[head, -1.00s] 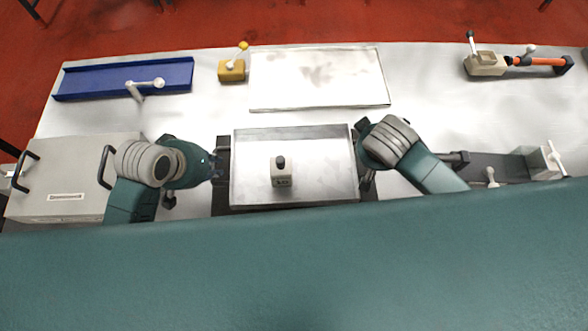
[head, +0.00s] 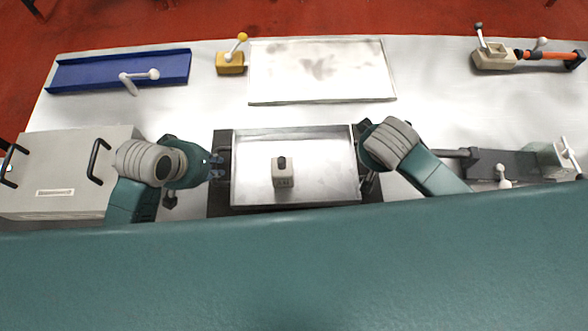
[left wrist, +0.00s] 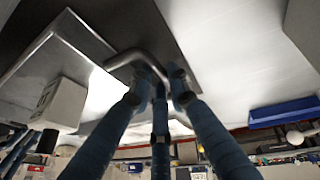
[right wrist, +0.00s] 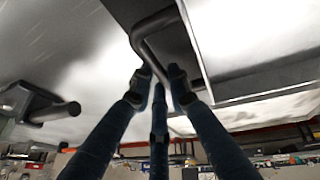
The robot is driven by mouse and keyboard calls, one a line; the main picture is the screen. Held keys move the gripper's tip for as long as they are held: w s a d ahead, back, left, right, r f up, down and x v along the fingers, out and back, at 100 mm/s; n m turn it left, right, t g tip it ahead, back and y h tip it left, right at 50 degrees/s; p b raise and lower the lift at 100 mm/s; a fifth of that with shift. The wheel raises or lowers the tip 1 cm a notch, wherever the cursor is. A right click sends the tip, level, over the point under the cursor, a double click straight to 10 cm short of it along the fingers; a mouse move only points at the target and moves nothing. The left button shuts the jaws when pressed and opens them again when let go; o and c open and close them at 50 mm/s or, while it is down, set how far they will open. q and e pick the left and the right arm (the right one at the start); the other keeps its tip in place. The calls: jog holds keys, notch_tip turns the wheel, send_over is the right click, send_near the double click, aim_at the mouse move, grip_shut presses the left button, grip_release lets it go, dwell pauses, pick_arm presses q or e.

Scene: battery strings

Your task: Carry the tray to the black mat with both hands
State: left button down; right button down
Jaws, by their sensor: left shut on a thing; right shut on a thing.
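The grey metal tray (head: 335,140) is level over the black mat (head: 219,203), whose dark edges show on both sides of it. I cannot tell whether the tray touches the mat. A small beige block with a dark knob (head: 283,175) stands upright inside the tray. My left gripper (head: 217,167) is shut on the tray's left handle, seen as a bent bar (left wrist: 138,58) in the left wrist view. My right gripper (head: 370,180) is shut on the right handle, a dark bar (right wrist: 150,30) in the right wrist view; its fingers are partly hidden in the head view.
A pale sheet-like panel (head: 320,70) lies behind the tray. A blue tray (head: 120,72) and a yellow block (head: 230,64) are at back left. A grey case with black handles (head: 65,170) is at left. Dark fixtures (head: 500,165) stand at right.

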pick_arm(q)
jog(key=shift+w+f, duration=0.1)
jog(key=shift+f, duration=0.2)
pick_arm(e)
jog(key=shift+f, duration=0.35)
pick_arm(q)
jog(key=c, duration=2)
grip_release()
jog(key=shift+a+f, duration=0.1)
jog(key=shift+f, duration=0.05)
pick_arm(e)
jog(key=c, duration=2)
grip_release()
jog(key=shift+f, duration=0.1)
pick_arm(q)
jog(key=o, duration=0.4)
jog(key=shift+c, duration=0.2)
pick_arm(e)
jog(key=o, duration=0.4)
jog(key=shift+s, duration=0.1)
jog(key=shift+c, duration=0.2)
pick_arm(q)
jog(key=v, duration=1.2)
pick_arm(e)
jog(key=v, duration=1.2)
